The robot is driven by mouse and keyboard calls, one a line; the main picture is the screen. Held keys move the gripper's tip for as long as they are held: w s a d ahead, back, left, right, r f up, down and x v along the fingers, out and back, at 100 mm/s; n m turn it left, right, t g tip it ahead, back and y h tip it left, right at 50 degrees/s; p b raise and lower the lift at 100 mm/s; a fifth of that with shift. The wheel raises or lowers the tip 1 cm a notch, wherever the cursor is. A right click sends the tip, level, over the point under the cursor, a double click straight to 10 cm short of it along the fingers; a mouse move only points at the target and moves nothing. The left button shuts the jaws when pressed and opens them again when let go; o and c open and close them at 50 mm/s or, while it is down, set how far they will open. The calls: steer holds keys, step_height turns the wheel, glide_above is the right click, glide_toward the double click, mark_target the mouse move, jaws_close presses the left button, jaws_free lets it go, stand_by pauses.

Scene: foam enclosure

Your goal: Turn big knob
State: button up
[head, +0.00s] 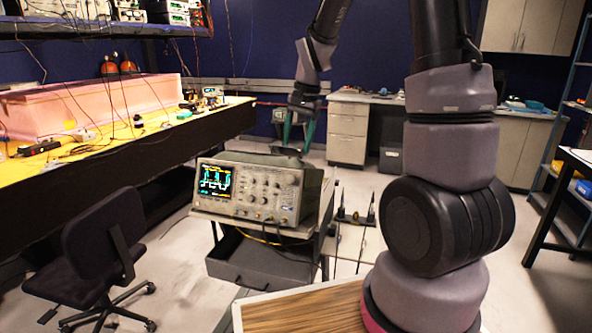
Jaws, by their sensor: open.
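An oscilloscope (312,200) with a lit screen (215,180) stands on a cart in the middle of the head view. Its front panel (266,197) carries several small knobs and buttons to the right of the screen. They are too small for me to tell which one is the big knob. Cables hang from the sockets along its lower front. My gripper (296,143) has teal fingers that point down. It is open and empty, above and behind the oscilloscope's top in the picture, and appears apart from the panel.
The cart (262,263) has an open dark drawer under the oscilloscope. A black office chair (93,248) stands to its left. A long yellow-topped bench (150,123) with pink foam (90,105) runs along the left. White cabinets (348,133) stand at the back. A wooden top (310,308) lies in front.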

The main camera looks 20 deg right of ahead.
mark_target(290, 175)
steer(key=f, duration=0.3)
steer(key=w+a+f, duration=0.1)
steer(key=f, duration=0.7)
steer(key=shift+w+a, duration=0.25)
steer(key=shift+w, duration=0.05)
jaws_close()
